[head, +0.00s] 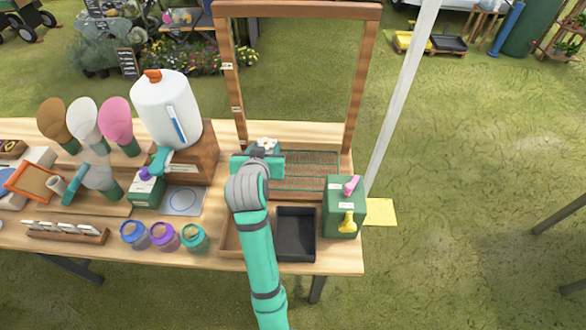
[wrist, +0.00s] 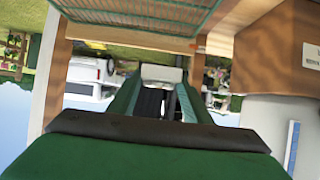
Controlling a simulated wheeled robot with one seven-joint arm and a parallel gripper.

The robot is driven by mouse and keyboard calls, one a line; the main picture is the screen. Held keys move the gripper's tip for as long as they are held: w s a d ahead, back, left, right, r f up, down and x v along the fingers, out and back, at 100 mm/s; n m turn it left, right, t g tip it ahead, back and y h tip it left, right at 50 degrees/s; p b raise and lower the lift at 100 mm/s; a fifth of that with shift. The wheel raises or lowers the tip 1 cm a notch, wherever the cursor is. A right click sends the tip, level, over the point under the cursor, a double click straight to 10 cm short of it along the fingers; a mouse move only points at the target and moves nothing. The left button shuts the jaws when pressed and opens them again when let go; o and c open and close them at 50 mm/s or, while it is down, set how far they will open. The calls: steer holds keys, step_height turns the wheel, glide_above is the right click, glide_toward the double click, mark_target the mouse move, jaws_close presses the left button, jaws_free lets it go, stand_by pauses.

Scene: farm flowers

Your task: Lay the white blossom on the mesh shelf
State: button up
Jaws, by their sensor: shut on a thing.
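The white blossom (head: 266,144) shows at the tip of my gripper (head: 260,153) in the head view, at the left end of the wooden frame's base. My gripper is shut on it; the arm hides the lower part of the blossom. In the wrist view my gripper (wrist: 160,95) points away, with a pale piece of the blossom (wrist: 161,73) between its fingertips. The mesh shelf (head: 312,172) is a green wire grid in a wooden surround, just right of my gripper. It also shows along the top of the wrist view (wrist: 140,12). Whether the blossom touches the mesh cannot be told.
The tall wooden frame (head: 363,75) rises behind the shelf. A white jug (head: 165,108) on a wooden block stands close to the left. A black tray (head: 296,238) and a green box (head: 342,214) stand in front. Glass jars (head: 194,238) sit left of my arm.

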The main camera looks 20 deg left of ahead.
glide_above(293, 176)
steer(key=f, duration=0.6)
steer(key=shift+s+a+f, duration=0.2)
steer(key=shift+a+f, duration=0.05)
steer(key=shift+a, duration=0.05)
steer(key=f, duration=0.3)
steer(key=shift+w+d, duration=0.1)
steer(key=shift+d, duration=0.3)
steer(key=shift+f, duration=0.4)
steer(key=shift+a+f, duration=0.1)
steer(key=shift+f, duration=0.05)
steer(key=o, duration=1)
steer(key=shift+o, duration=0.2)
steer(key=v, duration=1.2)
